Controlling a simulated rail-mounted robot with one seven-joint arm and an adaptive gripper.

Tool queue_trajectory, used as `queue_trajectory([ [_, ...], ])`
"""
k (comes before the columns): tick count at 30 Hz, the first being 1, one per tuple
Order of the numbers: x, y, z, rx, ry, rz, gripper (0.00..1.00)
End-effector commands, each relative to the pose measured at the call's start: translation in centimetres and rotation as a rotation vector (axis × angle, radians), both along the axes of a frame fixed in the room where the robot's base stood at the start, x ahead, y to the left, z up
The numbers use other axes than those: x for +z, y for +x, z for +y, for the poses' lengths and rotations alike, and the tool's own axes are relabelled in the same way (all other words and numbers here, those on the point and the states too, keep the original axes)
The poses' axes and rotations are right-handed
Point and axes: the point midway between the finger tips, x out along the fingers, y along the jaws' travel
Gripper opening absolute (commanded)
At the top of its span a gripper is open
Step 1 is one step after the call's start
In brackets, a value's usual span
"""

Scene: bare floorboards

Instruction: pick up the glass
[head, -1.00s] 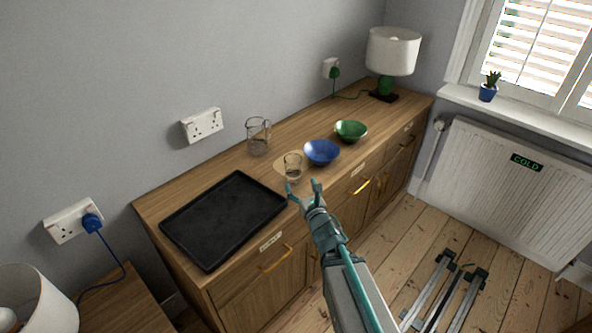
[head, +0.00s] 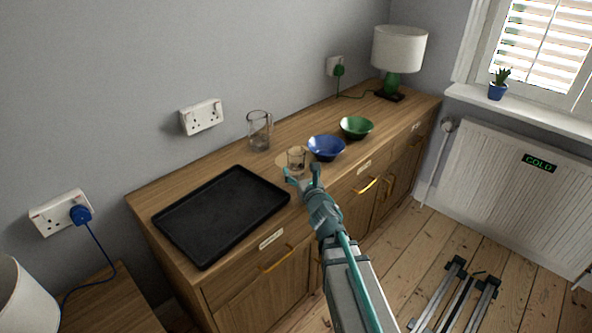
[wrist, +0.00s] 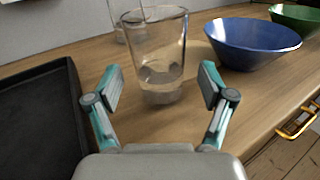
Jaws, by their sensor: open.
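The glass (head: 296,160) is a clear tumbler standing upright on the wooden sideboard, between the black tray and the blue bowl. In the wrist view the glass (wrist: 156,60) stands just beyond and between my fingertips, its lower part level with them in the picture. My gripper (head: 302,174) is open and empty at the sideboard's front edge, close to the glass. In the wrist view its two fingers (wrist: 160,88) are spread wide, one to each side of the glass's base. I cannot tell whether the glass is partly between the pads.
A black tray (head: 222,252) lies left of the glass. A blue bowl (head: 326,149) is close on its right, with a green bowl (head: 357,127) beyond. A glass jug (head: 259,131) stands behind. A lamp (head: 398,50) stands at the far end of the sideboard (head: 228,157).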

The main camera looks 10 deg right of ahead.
Motion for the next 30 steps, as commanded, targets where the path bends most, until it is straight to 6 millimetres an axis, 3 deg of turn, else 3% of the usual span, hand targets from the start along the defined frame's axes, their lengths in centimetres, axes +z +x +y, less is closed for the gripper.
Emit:
queue_trajectory([
  [7,0.1,1.2,0.2,0.000,0.000,0.000,0.81],
  [17,0.0,5.4,0.7,0.000,0.000,0.000,0.81],
  [25,0.0,5.5,0.8,0.000,0.000,0.000,0.81],
  [30,0.0,5.5,0.8,0.000,0.000,0.000,0.54],
])
